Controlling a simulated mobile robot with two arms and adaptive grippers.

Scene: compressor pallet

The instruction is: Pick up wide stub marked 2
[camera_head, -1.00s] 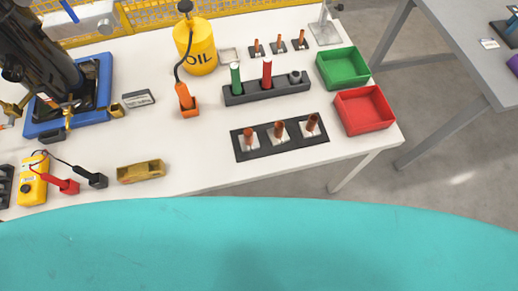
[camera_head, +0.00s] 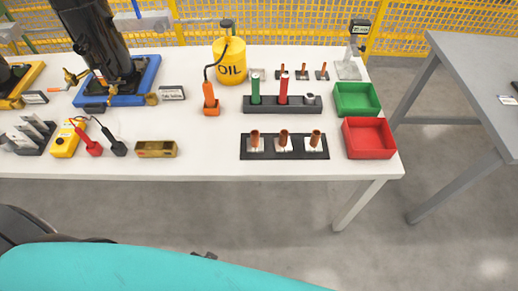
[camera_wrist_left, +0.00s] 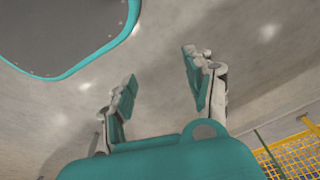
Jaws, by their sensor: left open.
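Three wide copper-coloured stubs stand upright on white bases in a black holder (camera_head: 270,156) at the table's front right: a left stub (camera_head: 254,141), a middle stub (camera_head: 284,139) and a right stub (camera_head: 315,139). I cannot read any number on them, so I cannot tell which is marked 2. Several thinner stubs (camera_head: 302,73) stand behind. My left gripper (camera_wrist_left: 160,66) is open and empty above the floor in the left wrist view, away from the stubs. My right gripper is not in view.
Behind the holder stands a dark rack (camera_head: 268,107) with green and red cylinders. A red bin (camera_head: 368,139) and green bin (camera_head: 357,99) are to the right. A yellow oil can (camera_head: 229,62) stands at the back. The white table's (camera_head: 210,160) front strip is clear.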

